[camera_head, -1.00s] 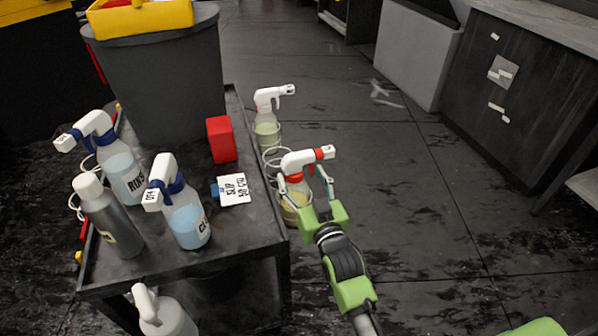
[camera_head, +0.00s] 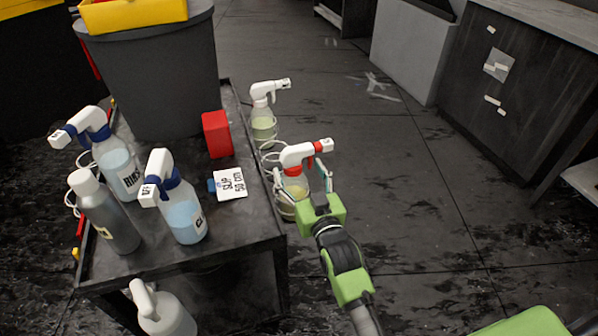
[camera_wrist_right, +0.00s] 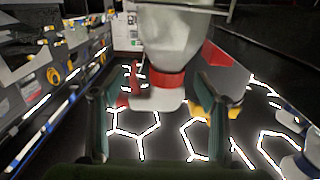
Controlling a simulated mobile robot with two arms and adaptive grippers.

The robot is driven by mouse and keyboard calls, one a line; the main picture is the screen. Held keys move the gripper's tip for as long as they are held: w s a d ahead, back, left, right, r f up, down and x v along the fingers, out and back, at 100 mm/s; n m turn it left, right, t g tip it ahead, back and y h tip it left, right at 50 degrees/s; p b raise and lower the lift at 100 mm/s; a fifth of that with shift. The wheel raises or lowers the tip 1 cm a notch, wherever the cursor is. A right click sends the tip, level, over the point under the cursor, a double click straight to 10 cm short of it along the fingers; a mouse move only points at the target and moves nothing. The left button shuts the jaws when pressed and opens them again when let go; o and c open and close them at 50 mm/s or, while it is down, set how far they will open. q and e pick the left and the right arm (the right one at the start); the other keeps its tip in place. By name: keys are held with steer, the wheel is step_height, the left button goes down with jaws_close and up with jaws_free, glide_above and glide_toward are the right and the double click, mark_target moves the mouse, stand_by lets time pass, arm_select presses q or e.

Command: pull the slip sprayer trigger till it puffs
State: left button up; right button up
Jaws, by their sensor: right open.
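A sprayer with a white head, red collar and red nozzle tip (camera_head: 297,155) stands upright in a wire ring at the cart's right side. Its clear bottle holds pale yellow liquid. No label is legible on it; a card reading SLIP (camera_head: 230,183) lies on the cart nearby. My right gripper (camera_head: 304,178) is open, with one finger on each side of this sprayer below its head. In the wrist view, the white head and red collar (camera_wrist_right: 168,84) are between the two spread fingers (camera_wrist_right: 156,118); I cannot tell whether either finger touches. My left gripper is out of view.
A second white-headed sprayer (camera_head: 263,122) stands behind in another ring. The dark cart (camera_head: 215,240) carries two blue-collared sprayers (camera_head: 178,205), a grey bottle (camera_head: 108,215), a red block (camera_head: 217,134) and a large bin (camera_head: 155,85). The floor to the right (camera_head: 430,190) is clear.

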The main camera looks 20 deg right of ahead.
steer(key=shift+s+f, duration=0.15)
steer(key=shift+s, duration=0.05)
steer(key=s, duration=1.1)
steer(key=shift+s+d, duration=0.2)
steer(key=shift+s, duration=0.1)
